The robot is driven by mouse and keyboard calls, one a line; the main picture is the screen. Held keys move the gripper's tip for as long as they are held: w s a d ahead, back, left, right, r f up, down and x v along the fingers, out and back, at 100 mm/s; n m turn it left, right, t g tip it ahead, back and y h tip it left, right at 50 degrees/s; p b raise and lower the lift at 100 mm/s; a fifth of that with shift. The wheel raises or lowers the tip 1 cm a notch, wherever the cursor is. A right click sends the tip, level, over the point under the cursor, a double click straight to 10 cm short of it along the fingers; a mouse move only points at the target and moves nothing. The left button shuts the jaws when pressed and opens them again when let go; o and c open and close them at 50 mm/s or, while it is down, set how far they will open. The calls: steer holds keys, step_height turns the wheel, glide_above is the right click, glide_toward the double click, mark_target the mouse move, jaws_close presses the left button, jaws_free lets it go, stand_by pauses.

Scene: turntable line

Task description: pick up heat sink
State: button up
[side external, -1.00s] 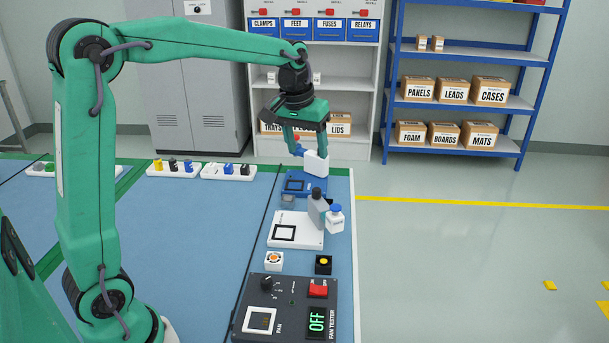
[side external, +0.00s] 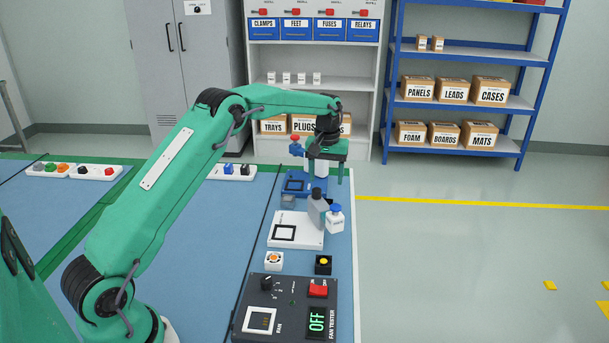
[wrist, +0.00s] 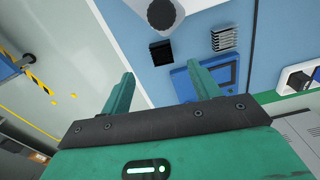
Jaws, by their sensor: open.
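The heat sink (side external: 288,201) is a small grey block on the blue table, just in front of the blue fixture. In the wrist view its fins (wrist: 223,38) show as several pale and dark stripes, beyond my fingertips to the upper right. My gripper (side external: 324,179) hangs at the far end of the table, beside the blue fixture and to the right of and beyond the heat sink. In the wrist view its two green fingers (wrist: 153,88) are spread apart with nothing between them.
A black square part (wrist: 162,52) lies near the heat sink. A fan tester (side external: 290,308) is in front.

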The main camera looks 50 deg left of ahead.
mark_target(326, 200)
steer(key=shift+w+a+f, duration=0.15)
steer(key=shift+a+f, duration=0.05)
steer(key=shift+f, duration=0.3)
steer(key=shift+w+a+f, duration=0.15)
steer(key=shift+f, duration=0.3)
steer(key=shift+f, duration=0.1)
steer(key=shift+f, duration=1.2)
steer(key=shift+f, duration=0.1)
steer(key=shift+f, duration=2.5)
steer(key=shift+c, duration=0.2)
steer(key=c, duration=1)
